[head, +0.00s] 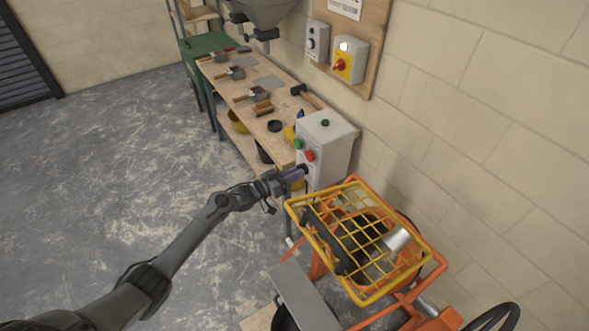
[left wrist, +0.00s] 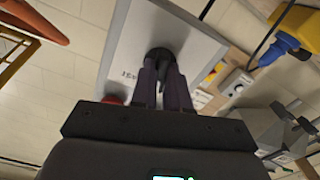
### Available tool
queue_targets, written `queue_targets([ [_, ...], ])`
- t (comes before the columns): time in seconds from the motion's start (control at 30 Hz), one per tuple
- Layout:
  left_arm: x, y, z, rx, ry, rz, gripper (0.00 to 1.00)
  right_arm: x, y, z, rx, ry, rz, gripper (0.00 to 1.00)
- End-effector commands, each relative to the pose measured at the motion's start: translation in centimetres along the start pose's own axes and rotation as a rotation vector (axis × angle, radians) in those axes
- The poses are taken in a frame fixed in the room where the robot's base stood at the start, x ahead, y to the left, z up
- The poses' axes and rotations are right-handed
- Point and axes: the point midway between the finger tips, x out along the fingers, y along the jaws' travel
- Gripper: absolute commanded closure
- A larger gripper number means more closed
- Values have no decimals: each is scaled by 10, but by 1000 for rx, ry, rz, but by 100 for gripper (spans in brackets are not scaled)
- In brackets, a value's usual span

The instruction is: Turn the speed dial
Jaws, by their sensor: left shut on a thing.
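The speed dial (head: 304,168) is a small black knob low on the front of a light grey control box (head: 329,139) at the end of the bench. In the left wrist view the black dial (left wrist: 160,53) sits between the tips of my fingers, on the pale panel. My left gripper (head: 299,172) reaches the box front from the left and is shut on the dial. The fingers hide part of the dial, and its setting cannot be read. My right gripper is not in view.
A green button (head: 298,143) and a red button (head: 309,155) sit above the dial. An orange-framed machine with a yellow grid guard (head: 360,235) stands close to the right of my gripper. The wooden bench (head: 233,88) holds several tools. Open floor lies left.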

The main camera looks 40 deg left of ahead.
Motion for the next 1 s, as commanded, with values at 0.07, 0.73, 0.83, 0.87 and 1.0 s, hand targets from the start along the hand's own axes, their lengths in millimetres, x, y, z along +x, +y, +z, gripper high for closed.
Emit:
queue_targets([
  [0.07,0,1,-3,-67,1,0,100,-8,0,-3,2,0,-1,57],
  [0.73,0,0,-1,-339,1,1,100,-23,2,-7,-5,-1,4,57],
  [0.83,0,0,0,-343,1,1,100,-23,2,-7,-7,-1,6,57],
  [0.87,0,0,0,-343,1,1,100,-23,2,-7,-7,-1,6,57],
  [1.0,0,0,0,-343,1,1,100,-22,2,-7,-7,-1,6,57],
])
